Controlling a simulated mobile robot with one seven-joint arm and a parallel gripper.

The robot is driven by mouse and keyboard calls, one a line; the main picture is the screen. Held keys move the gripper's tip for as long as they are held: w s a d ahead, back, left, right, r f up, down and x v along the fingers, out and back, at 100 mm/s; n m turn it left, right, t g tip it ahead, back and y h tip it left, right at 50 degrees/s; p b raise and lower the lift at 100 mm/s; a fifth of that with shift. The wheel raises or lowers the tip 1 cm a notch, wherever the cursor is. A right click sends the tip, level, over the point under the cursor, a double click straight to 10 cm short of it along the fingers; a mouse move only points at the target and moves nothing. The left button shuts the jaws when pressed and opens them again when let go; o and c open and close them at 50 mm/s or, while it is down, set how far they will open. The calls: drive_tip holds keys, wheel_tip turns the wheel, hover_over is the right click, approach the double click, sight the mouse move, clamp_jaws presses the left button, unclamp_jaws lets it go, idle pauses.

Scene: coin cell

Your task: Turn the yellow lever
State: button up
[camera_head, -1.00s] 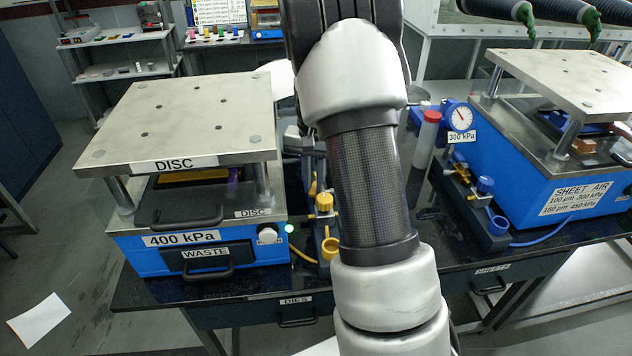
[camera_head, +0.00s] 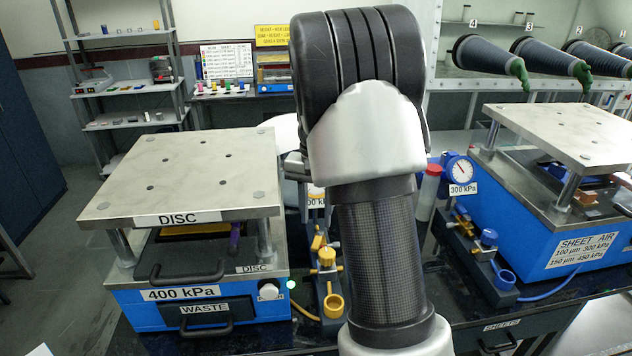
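A yellow lever (camera_head: 317,241) sits on a dark valve block left of my arm, just behind a yellow knob (camera_head: 327,257) and a yellow ring-shaped cup (camera_head: 333,304). My arm stands large in the middle and covers the right side of this block and most of the gauge label behind it. A grey part of my arm's end shows left of the arm, above and behind the lever. The fingertips are not clear, so I cannot tell whether my gripper is open, or whether it touches the lever.
A blue DISC press (camera_head: 160,313) marked 400 kPa stands close on the left, with a green light beside it. A blue SHEET AIR press (camera_head: 540,240) and a blue valve block with a gauge (camera_head: 460,170) stand right. Shelves and glove ports are behind.

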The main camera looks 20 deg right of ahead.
wheel_tip(320, 180, up, 10)
drive_tip(key=shift+r, duration=0.15)
idle(0.3)
